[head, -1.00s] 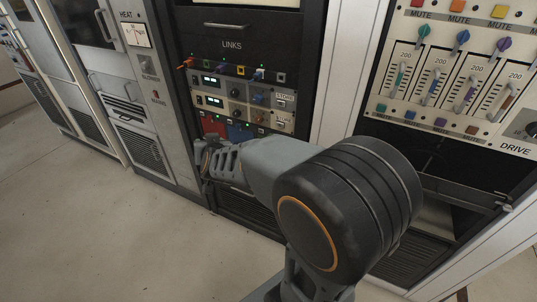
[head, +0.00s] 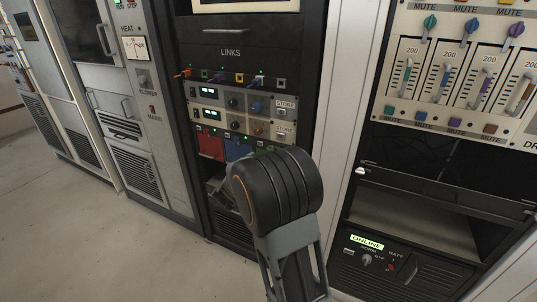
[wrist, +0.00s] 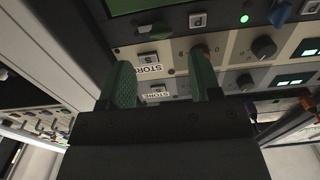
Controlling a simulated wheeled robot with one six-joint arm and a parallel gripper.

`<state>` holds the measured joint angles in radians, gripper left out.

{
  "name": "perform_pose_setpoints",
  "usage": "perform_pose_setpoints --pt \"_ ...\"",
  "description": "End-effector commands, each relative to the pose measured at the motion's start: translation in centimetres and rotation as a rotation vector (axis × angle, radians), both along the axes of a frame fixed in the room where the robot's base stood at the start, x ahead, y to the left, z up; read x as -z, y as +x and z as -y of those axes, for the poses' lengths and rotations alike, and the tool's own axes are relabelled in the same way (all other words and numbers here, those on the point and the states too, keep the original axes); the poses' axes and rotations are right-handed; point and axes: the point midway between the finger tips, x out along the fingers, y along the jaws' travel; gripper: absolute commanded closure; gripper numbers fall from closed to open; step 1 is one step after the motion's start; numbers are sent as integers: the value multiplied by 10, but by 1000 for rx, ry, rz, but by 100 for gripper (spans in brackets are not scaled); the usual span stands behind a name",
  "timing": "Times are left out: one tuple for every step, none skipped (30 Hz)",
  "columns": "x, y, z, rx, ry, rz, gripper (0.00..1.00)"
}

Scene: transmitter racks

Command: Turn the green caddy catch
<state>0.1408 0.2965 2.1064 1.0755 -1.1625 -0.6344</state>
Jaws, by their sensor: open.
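The green caddy (head: 264,151) sits at the right of the caddy row in the head view, mostly hidden behind my arm. A green panel (wrist: 128,6) at the top edge of the wrist view looks like its front. My gripper is hidden in the head view.
A red caddy (head: 210,145) and a blue caddy (head: 237,147) sit left of the green one. Above are two STORE units (head: 233,101) with knobs, and a row of plugged links (head: 240,77). An open bay (head: 425,200) is at right. Floor at left is clear.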

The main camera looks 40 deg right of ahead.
Motion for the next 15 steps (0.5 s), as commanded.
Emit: perform_pose_setpoints --pt "2 4 10 2 0 0 43" --pt "2 7 15 3 -1 0 43" --pt "2 10 20 2 0 0 43" --pt "2 13 25 2 0 1 43" --pt "1 15 29 1 0 1 43" --pt "1 18 34 1 0 1 43" --pt "2 20 38 1 0 1 43" --pt "2 21 41 1 1 0 43" --pt "1 24 45 0 0 2 43" --pt "1 25 47 -1 0 1 43" --pt "1 27 50 -1 0 1 43" --pt "1 28 53 -1 0 0 43" --pt "1 29 55 -1 0 0 43" --pt "1 30 56 -1 0 0 43" --pt "1 31 58 -2 0 0 43"
